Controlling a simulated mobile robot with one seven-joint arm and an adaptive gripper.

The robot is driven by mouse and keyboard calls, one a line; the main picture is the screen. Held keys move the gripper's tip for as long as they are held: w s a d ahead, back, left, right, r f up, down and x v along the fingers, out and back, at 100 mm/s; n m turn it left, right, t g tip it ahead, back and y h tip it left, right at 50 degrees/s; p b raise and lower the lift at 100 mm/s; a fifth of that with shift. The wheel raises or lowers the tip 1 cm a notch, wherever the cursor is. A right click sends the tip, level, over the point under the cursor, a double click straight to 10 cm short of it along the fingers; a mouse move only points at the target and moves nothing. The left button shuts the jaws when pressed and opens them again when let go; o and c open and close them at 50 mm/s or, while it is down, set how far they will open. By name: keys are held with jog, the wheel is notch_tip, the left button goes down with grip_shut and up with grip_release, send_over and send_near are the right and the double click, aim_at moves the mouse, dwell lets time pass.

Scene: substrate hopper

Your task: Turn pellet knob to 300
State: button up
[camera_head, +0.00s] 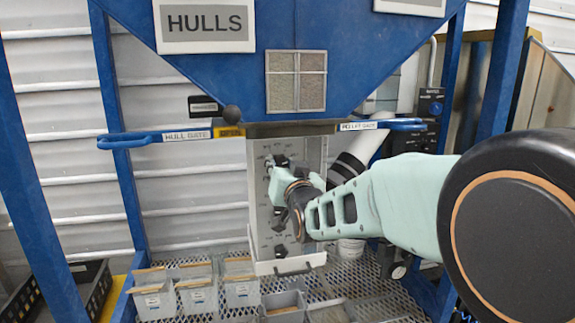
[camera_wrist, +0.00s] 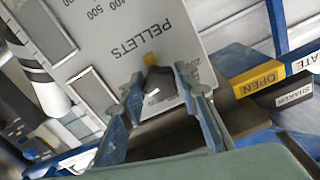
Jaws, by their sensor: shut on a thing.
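The grey control panel (camera_head: 259,215) stands below the blue hopper, partly behind my arm. In the wrist view, the panel (camera_wrist: 125,50) carries the label PELLETS, with 400 and 500 printed to the left and a partly hidden number beginning with 20 to the right. The dark pellet knob (camera_wrist: 158,88) sits below the label, with a small pale mark on it. A yellow patch shows at its upper edge. My gripper (camera_wrist: 160,80) is shut on the knob, a finger on each side. In the head view, my gripper (camera_head: 278,172) is at the panel's upper part and hides the knob's setting.
The blue hull gate handle (camera_head: 125,142) and pellet gate handle (camera_head: 405,125) stick out on either side above the panel. Another dark knob (camera_head: 280,251) is lower on the panel. Several grey bins (camera_head: 198,294) stand on the mesh shelf below. Blue posts flank the space.

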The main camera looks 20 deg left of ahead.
jog(key=shift+b, duration=0.35)
jog(key=shift+f+n+b, duration=0.2)
jog(key=shift+n+b, duration=0.9)
jog(key=shift+b, duration=0.05)
jog(key=n+b, duration=0.2)
jog(key=shift+n+b, duration=0.3)
jog(key=shift+b, duration=0.1)
jog(key=n+b, duration=0.2)
jog(key=n, duration=0.1)
jog(key=shift+r+n+b, duration=0.1)
jog(key=shift+n+b, duration=0.2)
jog(key=n+b, duration=0.2)
jog(key=n, duration=0.2)
jog(key=shift+r+n, duration=0.1)
jog(key=shift+n, duration=0.2)
jog(key=n+b, duration=0.1)
jog(key=n, duration=0.4)
jog(key=shift+r+b, duration=0.1)
jog(key=shift+b, duration=0.25)
jog(key=n+b, duration=0.1)
jog(key=n, duration=0.4)
jog(key=shift+n+b, duration=0.3)
jog(key=shift+r, duration=0.1)
